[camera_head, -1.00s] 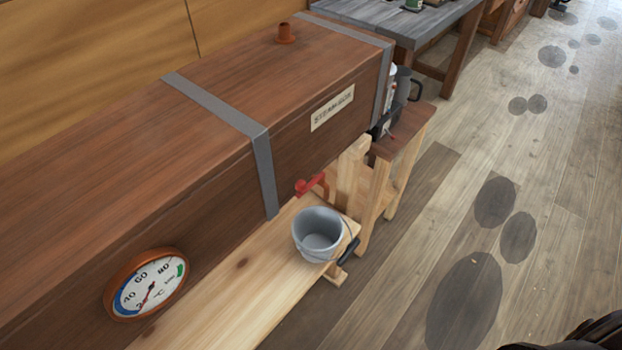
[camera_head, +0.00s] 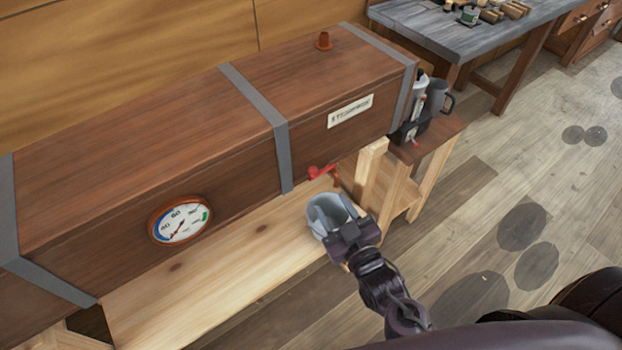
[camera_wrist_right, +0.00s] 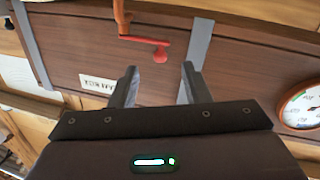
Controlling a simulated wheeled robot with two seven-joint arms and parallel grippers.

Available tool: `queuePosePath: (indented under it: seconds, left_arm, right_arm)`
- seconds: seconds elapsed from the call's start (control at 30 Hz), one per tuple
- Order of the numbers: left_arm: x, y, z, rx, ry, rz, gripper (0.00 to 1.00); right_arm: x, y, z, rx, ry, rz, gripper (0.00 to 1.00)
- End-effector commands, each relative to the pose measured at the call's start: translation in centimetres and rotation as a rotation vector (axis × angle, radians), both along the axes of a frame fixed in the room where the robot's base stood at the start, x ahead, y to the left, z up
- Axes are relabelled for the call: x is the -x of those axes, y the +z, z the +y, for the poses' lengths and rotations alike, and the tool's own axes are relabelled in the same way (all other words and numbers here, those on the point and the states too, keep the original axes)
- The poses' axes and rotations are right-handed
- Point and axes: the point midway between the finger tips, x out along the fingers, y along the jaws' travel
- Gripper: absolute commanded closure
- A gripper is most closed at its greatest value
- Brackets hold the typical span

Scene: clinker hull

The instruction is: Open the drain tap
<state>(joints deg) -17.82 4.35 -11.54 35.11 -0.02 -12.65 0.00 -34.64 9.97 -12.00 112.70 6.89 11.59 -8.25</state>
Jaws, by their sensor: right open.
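The drain tap has a red lever handle (camera_head: 321,172) low on the front of the wooden steam box (camera_head: 140,160). In the right wrist view the red handle (camera_wrist_right: 146,43) shows beyond my fingers, joined to an orange-brown tap body (camera_wrist_right: 122,14). A grey bucket (camera_head: 322,212) stands on the plank below the tap, partly hidden by my right gripper. My right gripper (camera_head: 342,222) is in front of the bucket in the head view. In the right wrist view its fingers (camera_wrist_right: 160,80) are apart with nothing between them, and the handle is clear of them. My left gripper is not in view.
A light wooden plank (camera_head: 200,275) runs along the front of the box. A round temperature gauge (camera_head: 180,221) is on the box front. A small stand (camera_head: 440,140) with a kettle-like grey jug (camera_head: 437,97) is to the right. A workbench (camera_head: 430,25) stands behind.

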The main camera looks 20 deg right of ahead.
Motion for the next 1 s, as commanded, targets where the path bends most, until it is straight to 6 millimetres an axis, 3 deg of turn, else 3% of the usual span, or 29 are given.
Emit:
queuePosePath:
  seconds: [0.1,0.3,0.6,0.97,1.0]
  left_arm:
    - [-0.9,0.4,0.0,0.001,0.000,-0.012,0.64]
    - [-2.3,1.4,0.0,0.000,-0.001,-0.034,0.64]
    - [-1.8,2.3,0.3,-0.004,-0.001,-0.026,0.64]
    - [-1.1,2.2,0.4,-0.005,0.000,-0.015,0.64]
    - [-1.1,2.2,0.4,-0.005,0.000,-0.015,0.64]
  right_arm:
    - [-0.5,1.5,0.1,-0.003,-0.001,-0.027,0.57]
    - [-3.3,1.6,0.5,-0.003,-0.002,-0.028,0.57]
    - [-7.2,1.5,1.1,-0.003,0.000,-0.025,0.57]
    - [-7.8,1.3,1.2,-0.003,-0.001,-0.023,0.57]
    - [-7.8,1.3,1.2,-0.003,-0.001,-0.023,0.61]
